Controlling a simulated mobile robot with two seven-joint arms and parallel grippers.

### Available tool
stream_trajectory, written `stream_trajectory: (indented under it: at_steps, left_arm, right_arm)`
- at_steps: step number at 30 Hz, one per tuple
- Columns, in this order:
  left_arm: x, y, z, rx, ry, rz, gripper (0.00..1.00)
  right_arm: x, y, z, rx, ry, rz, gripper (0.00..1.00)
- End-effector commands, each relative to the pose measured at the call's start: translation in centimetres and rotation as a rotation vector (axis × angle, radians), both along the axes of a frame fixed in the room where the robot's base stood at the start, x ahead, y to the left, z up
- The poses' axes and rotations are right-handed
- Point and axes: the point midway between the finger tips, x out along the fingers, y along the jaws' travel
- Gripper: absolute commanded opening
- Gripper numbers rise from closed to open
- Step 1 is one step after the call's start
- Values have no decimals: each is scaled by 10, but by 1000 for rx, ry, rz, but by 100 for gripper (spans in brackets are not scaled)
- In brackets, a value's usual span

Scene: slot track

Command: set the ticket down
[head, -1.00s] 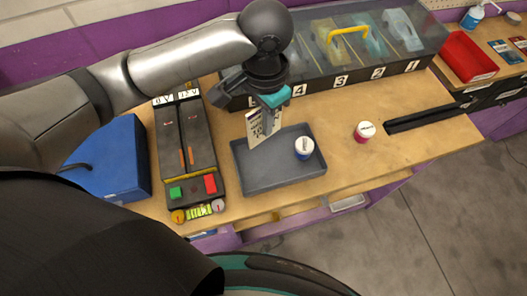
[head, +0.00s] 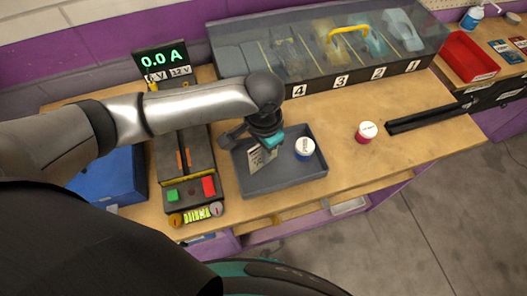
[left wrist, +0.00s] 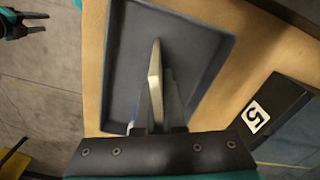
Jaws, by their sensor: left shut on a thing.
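The ticket (head: 259,159) is a pale card with dark print. My left gripper (head: 268,145) is shut on it, over the left part of the grey tray (head: 272,184). The ticket is tilted in the head view and shows nearly edge-on in the left wrist view (left wrist: 155,80). Its lower edge is inside the tray's outline; I cannot tell whether it touches the floor of the tray. A dark gripper, apparently my right one (left wrist: 22,25), shows small at the top left of the left wrist view; its jaw state is unclear.
A white-lidded blue tub (head: 304,148) stands in the tray, right of the ticket. The control box (head: 190,195) is on the left, the clear-lidded case (head: 318,82) behind.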

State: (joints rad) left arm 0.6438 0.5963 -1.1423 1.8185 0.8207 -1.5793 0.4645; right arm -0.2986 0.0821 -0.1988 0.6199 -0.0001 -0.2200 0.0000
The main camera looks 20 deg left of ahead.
Motion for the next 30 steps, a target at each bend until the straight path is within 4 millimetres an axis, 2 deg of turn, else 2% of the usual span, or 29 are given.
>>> stream_trajectory:
  at_steps: [5, 6, 14, 23, 26, 30]
  left_arm:
    - [0, 0, -2, 0, 1, 1, 0]
    - [0, 0, -3, -1, 1, 1, 9]
    - [0, 0, -3, -1, 1, 1, 37]
    - [0, 0, 0, -1, -1, 0, 37]
    - [1, 0, 12, -2, -1, 1, 37]
    - [1, -1, 41, -3, -4, 1, 37]
  right_arm:
    - [0, 2, 1, 2, 0, -1, 50]
    - [0, 2, 1, 3, 1, -1, 50]
    - [-1, 4, 0, 5, 1, -1, 50]
    - [-1, 4, 0, 5, 1, 0, 50]
    - [-1, 4, 2, 5, 2, 0, 50]
    - [-1, 4, 7, 5, 2, 0, 50]
